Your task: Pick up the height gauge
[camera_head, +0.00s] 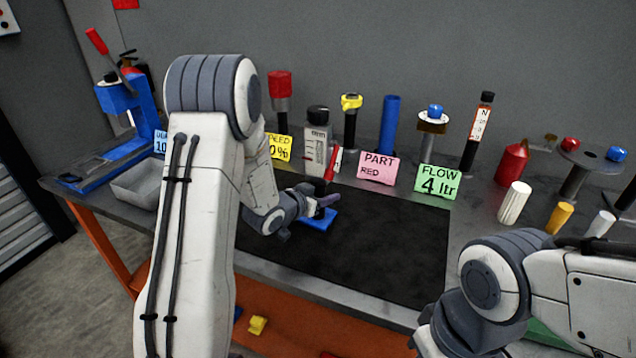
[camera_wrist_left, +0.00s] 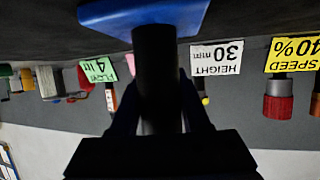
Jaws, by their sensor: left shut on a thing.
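The height gauge has a blue base (camera_head: 318,221), a dark post and what looks like a red tip (camera_head: 332,163) in the head view. The base is over the black mat; I cannot tell if it touches it. My left gripper (camera_head: 318,205) is at the post and hides part of it. In the upside-down left wrist view, the dark post (camera_wrist_left: 155,65) stands between the fingers of my left gripper (camera_wrist_left: 157,105), which is shut on it, with the blue base (camera_wrist_left: 145,14) at the top. My right gripper is not in view; only my right arm shows.
The black mat (camera_head: 390,245) is mostly clear on the right. Behind it stand a pink PART card (camera_head: 377,168), a green FLOW card (camera_head: 436,184) and several posts. A blue press (camera_head: 118,97) and grey tray (camera_head: 137,184) are at left. A white cylinder (camera_head: 514,203) is at right.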

